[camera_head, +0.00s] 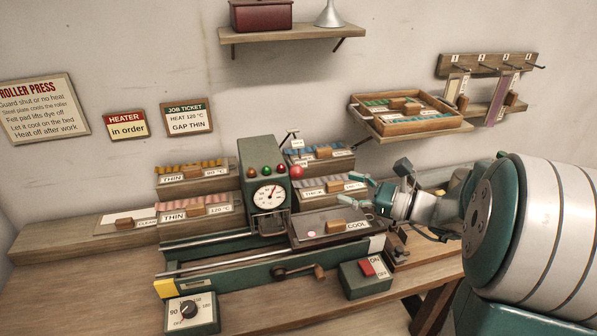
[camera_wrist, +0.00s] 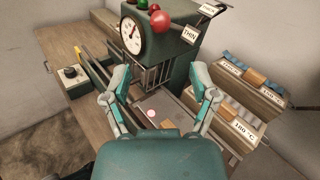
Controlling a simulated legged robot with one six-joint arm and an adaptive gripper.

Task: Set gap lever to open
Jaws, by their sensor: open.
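The green roller press (camera_head: 262,160) stands on the bench with a round dial and small coloured lamps. A red ball knob (camera_head: 297,172), which looks like the gap lever's end, is at its right side. The knob also shows in the wrist view (camera_wrist: 160,19), close to a plate marked THIN (camera_wrist: 190,33). A second plate (camera_wrist: 208,10) sits above; its text is unreadable. The lever's shaft is hard to make out. My gripper (camera_head: 364,192) is open and empty, right of the knob and apart from it. Its spread fingers also show in the wrist view (camera_wrist: 160,78).
Plate boxes stand left (camera_head: 195,211) and right (camera_head: 320,158) of the press. A COOL bed (camera_head: 318,228) lies below my gripper. A heat dial box (camera_head: 190,312), a crank (camera_head: 300,271) and a red switch box (camera_head: 366,278) are in front. A tray shelf (camera_head: 410,110) hangs at upper right.

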